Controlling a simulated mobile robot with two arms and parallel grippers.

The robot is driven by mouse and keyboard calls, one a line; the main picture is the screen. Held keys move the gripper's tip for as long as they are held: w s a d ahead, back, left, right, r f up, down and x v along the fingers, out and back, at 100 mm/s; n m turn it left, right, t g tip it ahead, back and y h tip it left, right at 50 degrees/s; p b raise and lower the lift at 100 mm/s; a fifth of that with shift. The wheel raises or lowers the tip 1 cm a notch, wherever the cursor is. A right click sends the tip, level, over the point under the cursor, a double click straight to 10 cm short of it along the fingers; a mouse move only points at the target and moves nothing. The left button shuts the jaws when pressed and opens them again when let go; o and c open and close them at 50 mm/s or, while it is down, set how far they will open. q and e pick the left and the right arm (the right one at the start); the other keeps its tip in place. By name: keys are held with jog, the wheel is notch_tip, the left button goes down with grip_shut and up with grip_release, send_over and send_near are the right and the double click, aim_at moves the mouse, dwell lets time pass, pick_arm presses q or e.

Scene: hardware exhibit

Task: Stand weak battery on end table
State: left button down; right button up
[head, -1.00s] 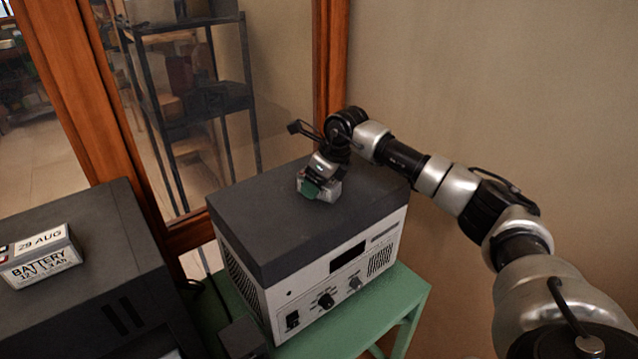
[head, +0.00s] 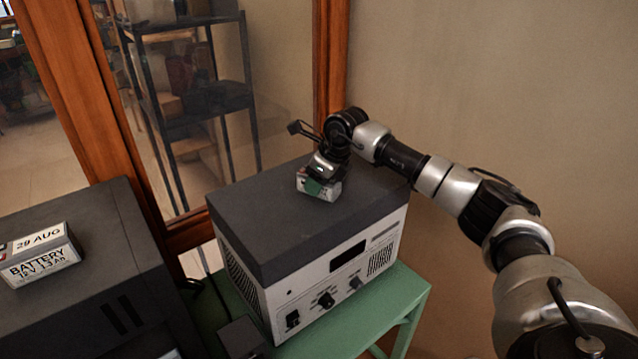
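My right gripper (head: 322,180) reaches down onto a small white-and-grey block with a green patch (head: 328,192), which looks like a battery, on top of the grey power unit (head: 260,215). The fingertips are too small and too covered to show whether they are shut on it. A labelled battery (head: 40,262), reading "29 AUG" and "BATTERY 12V 1.3Ah", lies on the dark cabinet at the left. Which battery is weak I cannot tell. The green end table (head: 400,300) carries the power unit. My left gripper is not in view.
The power unit covers most of the green table, leaving a strip bare at the front and right. A small dark box (head: 240,338) is at the table's front left. The dark cabinet (head: 105,230) stands left. A wood-framed glass pane (head: 330,60) and the wall close off the back.

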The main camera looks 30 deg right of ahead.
jog(key=c, duration=0.4)
grip_shut()
jog(key=shift+r, duration=0.15)
